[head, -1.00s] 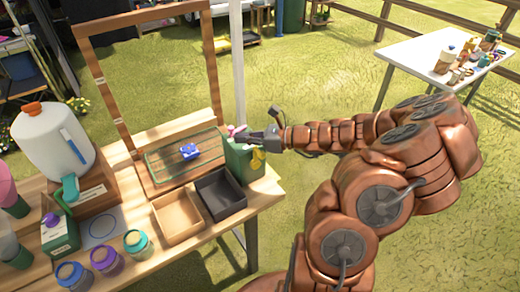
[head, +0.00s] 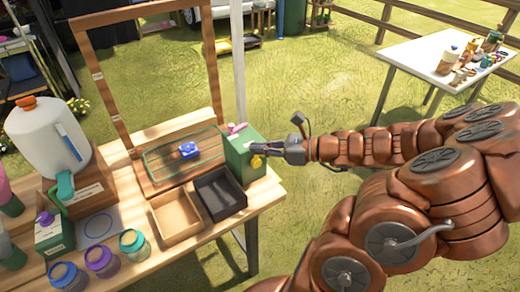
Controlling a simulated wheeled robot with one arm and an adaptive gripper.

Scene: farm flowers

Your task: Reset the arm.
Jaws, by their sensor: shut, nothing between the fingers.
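My gripper (head: 272,148) is at the right of the wooden table (head: 262,198), beside the green box (head: 240,160). It is shut with nothing held. Its fingertips are close to the yellow piece on the box's right side; I cannot tell whether they touch. My arm (head: 375,145) stretches in from the right over the grass.
On the table are a blue item (head: 189,150) on a green-edged tray, a tan tray (head: 176,218), a black tray (head: 220,194), a white dispenser (head: 45,140) and several jars. A wooden frame (head: 97,75) stands behind. A white table (head: 425,62) is at back right. Grass between is open.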

